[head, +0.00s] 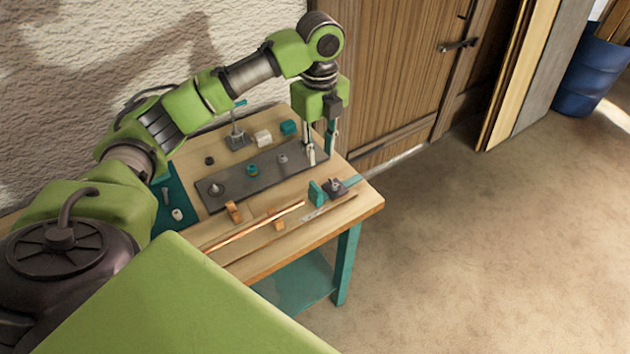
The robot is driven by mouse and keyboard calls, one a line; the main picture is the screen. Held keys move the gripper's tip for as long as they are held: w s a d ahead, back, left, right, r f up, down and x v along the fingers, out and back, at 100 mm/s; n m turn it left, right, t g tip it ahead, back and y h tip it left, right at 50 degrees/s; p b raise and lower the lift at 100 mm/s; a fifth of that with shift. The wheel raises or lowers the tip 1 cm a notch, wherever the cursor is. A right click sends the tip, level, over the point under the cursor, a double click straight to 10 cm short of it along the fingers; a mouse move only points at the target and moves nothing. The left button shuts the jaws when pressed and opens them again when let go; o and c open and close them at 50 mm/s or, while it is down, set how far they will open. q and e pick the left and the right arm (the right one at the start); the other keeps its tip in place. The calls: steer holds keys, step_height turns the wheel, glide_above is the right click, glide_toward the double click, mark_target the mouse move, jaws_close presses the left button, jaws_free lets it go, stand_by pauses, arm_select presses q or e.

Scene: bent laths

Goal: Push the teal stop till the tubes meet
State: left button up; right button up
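A teal upright block (316,193), which looks like the stop, stands near the front right of the workbench, beside a dark clamp-like fixture (338,188). A copper-coloured tube (262,224) lies along the front, its right end a little short of the teal block. I cannot tell whether it is one tube or several. Small orange-brown blocks (234,211) sit along it. My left gripper (320,158) points down over the bench's back right, behind and above the teal block, apart from it. Its fingers are apart with nothing visible between them. My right gripper is out of view.
A dark metal plate (235,187) with small round pegs lies across the bench. Behind it are a white block (263,138), another teal block (288,128) and an upright clamp (238,136). A teal tray (164,210) is at left. A wooden door (400,75) stands behind.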

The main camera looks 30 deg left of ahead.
mark_target(315, 186)
arm_select(q)
steer(key=shift+m, duration=0.3)
steer(key=f+p, duration=0.1)
steer(key=f, duration=0.3)
steer(key=f+p, duration=0.1)
steer(key=f, duration=0.3)
steer(key=a+f+p, duration=0.1)
steer(key=f, duration=0.3)
steer(key=shift+s, duration=0.15)
jaws_close()
